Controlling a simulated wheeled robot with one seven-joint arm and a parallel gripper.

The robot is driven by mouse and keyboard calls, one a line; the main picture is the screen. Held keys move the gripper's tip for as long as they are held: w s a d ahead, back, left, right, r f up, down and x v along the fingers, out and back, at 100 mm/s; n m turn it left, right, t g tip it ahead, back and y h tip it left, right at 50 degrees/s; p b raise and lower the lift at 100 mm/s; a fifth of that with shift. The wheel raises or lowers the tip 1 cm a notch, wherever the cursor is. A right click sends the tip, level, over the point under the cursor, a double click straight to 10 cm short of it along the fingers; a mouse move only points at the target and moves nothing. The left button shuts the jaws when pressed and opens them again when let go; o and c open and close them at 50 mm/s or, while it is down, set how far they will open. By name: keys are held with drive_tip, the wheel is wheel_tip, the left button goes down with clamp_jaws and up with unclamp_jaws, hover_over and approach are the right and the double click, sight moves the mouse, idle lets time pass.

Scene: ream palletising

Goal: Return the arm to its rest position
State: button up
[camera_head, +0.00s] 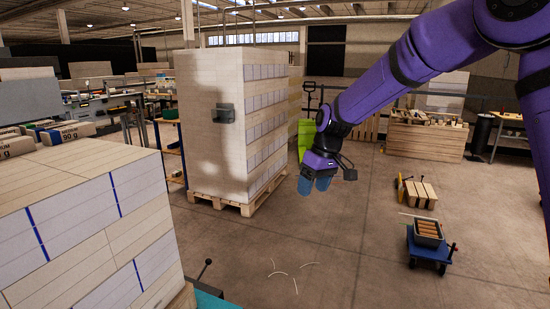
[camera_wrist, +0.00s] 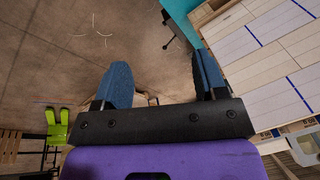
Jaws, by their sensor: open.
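My purple arm reaches in from the upper right of the head view. My gripper (camera_head: 314,186) hangs at its end with blue fingers pointing down, over open floor. The near stack of reams (camera_head: 85,225) is at the lower left of the head view, apart from my gripper. It also shows at the right of the wrist view (camera_wrist: 270,50).
A tall wrapped stack (camera_head: 225,125) stands on a wooden pallet (camera_head: 236,203) left of my gripper. A blue cart (camera_head: 428,250) and a small pallet (camera_head: 418,193) are at the right. A green object (camera_head: 305,135) stands behind.

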drive_tip(key=s+d+r+m+t+h, duration=0.1)
drive_tip(key=s+d+r+m, duration=0.1)
drive_tip(key=s+d+r, duration=0.5)
drive_tip(key=s+d+r+m+t+h, duration=0.1)
drive_tip(key=s+d+r+m+t, duration=0.1)
drive_tip(key=s+d+r, duration=0.6)
drive_tip(key=s+d+f+m+t, duration=0.1)
drive_tip(key=s+d+m, duration=0.1)
drive_tip(key=s, duration=0.8)
drive_tip(key=s+d+f+m+t, duration=0.1)
drive_tip(key=s+d+m, duration=0.1)
drive_tip(key=s, duration=0.8)
drive_tip(key=shift+s+d+f+h, duration=0.2)
drive_tip(key=shift+s+d+h, duration=0.15)
drive_tip(key=shift+d, duration=0.25)
